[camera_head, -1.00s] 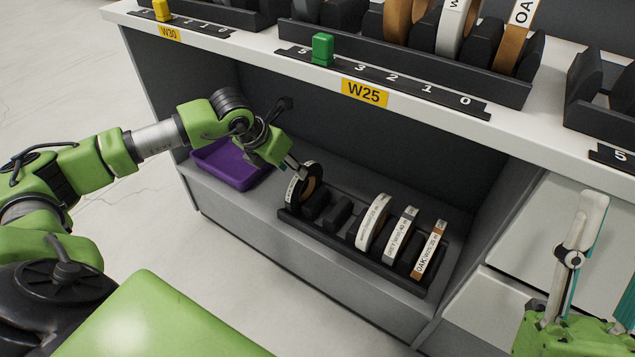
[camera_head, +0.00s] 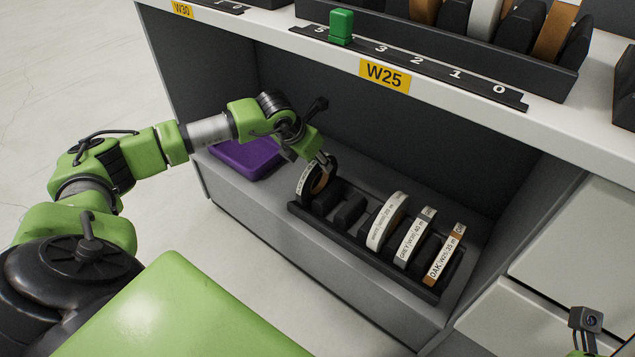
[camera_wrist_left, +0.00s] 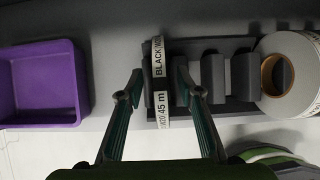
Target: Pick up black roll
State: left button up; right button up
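The black roll (camera_head: 305,182) stands upright at the left end of the lower rack. Its white label reading "BLACK" and "45 m" faces my left wrist camera (camera_wrist_left: 159,72). My left gripper (camera_head: 325,163) is at the top of this roll. In the left wrist view its two fingers (camera_wrist_left: 159,84) are apart, one on each side of the roll, with visible gaps. Whether they touch it deeper in is hidden. Fingers of my right gripper do not show.
The dark rack (camera_head: 365,254) also holds a white roll (camera_head: 386,222), a grey roll (camera_head: 413,237) and an oak roll (camera_head: 445,255). A purple bin (camera_head: 245,158) sits left of it. The white shelf (camera_head: 435,95) overhangs the rack, with a green block (camera_head: 341,25) on top.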

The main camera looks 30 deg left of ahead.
pick_arm(q)
jog(key=b+x, duration=0.1)
jog(key=x, duration=0.3)
jog(key=shift+f, duration=0.2)
jog(key=shift+w+f+b, duration=0.3)
jog(key=shift+f+b, duration=0.05)
grip_shut()
jog(key=shift+r, duration=0.1)
